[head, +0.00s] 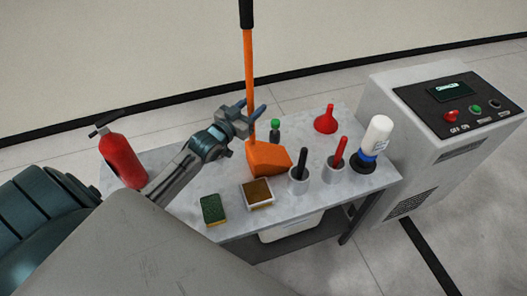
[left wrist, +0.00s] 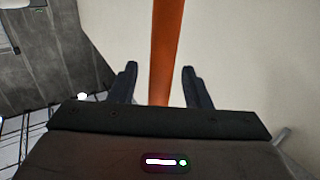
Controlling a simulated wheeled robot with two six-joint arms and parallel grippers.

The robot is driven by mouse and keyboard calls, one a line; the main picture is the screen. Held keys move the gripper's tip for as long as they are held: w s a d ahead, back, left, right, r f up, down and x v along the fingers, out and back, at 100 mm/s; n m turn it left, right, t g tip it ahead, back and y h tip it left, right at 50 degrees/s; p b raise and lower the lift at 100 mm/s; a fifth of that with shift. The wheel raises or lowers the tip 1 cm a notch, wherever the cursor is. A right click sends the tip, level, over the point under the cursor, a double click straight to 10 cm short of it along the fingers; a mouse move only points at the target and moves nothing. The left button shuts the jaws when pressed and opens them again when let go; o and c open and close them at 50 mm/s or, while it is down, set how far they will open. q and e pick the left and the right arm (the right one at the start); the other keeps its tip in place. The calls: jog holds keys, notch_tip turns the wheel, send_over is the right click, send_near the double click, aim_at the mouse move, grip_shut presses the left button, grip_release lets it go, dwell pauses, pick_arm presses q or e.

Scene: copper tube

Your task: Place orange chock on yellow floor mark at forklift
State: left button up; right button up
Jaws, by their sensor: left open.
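The orange chock (head: 267,159) is a wedge-shaped block sitting on the grey table. Its long upright orange handle (head: 249,70) has a black grip at the top. My left gripper (head: 249,110) is open at the lower part of the handle, above the block. In the left wrist view the handle (left wrist: 167,45) passes between the two spread fingers (left wrist: 160,70), with a gap visible on each side. No forklift and no yellow floor mark can be seen. My right gripper is not in view.
The table (head: 230,232) also holds a red extinguisher (head: 122,160), a sponge (head: 213,209), a tray (head: 257,194), two cups with tools (head: 299,181), a green-capped bottle (head: 275,130), a red funnel (head: 326,119) and a white bottle (head: 376,137). A control cabinet (head: 400,110) stands at right.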

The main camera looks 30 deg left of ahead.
pick_arm(q)
grip_shut()
dwell(1.0)
jog(key=shift+r, duration=0.25)
